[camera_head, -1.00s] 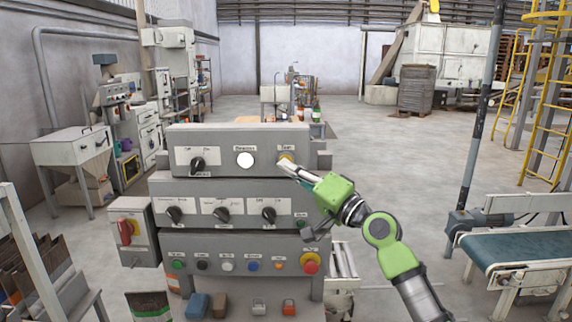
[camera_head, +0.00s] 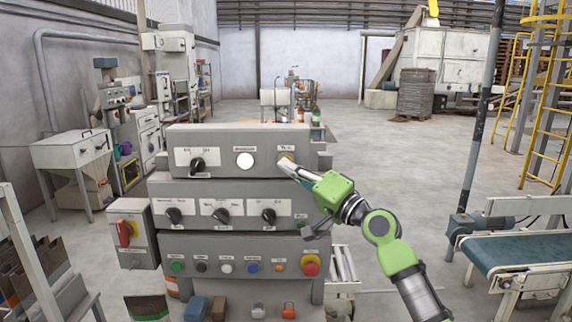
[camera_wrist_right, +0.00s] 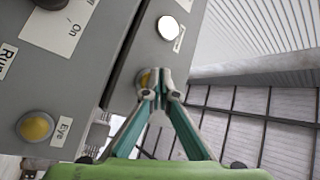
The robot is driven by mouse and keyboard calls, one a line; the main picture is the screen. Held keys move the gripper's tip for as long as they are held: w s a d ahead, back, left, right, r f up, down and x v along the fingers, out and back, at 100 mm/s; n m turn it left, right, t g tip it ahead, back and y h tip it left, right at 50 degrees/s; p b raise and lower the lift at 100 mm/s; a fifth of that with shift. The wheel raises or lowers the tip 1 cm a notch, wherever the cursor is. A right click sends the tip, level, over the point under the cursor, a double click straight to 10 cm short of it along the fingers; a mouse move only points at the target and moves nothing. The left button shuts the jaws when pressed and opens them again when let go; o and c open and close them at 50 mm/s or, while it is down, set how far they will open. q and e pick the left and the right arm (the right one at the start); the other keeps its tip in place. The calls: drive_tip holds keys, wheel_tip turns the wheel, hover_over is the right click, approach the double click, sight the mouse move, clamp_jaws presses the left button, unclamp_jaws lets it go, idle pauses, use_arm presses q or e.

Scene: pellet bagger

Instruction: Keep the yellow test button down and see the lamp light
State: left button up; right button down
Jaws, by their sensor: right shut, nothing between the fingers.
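The yellow test button (camera_head: 286,155) is at the right end of the top grey panel (camera_head: 222,143). It also shows in the right wrist view (camera_wrist_right: 146,76), partly hidden behind the fingertips. My right gripper (camera_head: 283,163) is shut and empty, its tips at the button's face. In the wrist view its tips (camera_wrist_right: 160,78) overlap the button; I cannot tell how far it is pressed. The round lamp (camera_head: 245,160) left of the button looks bright white. It also looks bright white in the wrist view (camera_wrist_right: 168,28). My left gripper is not in view.
A black knob (camera_head: 198,164) is on the same panel. Below are a panel with several knobs and one with coloured buttons and a red mushroom button (camera_head: 310,265). A red switch box (camera_head: 127,232) is on the left, a conveyor (camera_head: 530,250) on the right.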

drive_tip(key=shift+w+b, duration=0.3)
drive_tip(key=shift+b, duration=0.1)
drive_tip(key=shift+s, duration=0.1)
idle(1.9)
drive_tip(key=shift+s+p, duration=0.8)
drive_tip(key=s+p, duration=0.4)
drive_tip(key=s, duration=0.1)
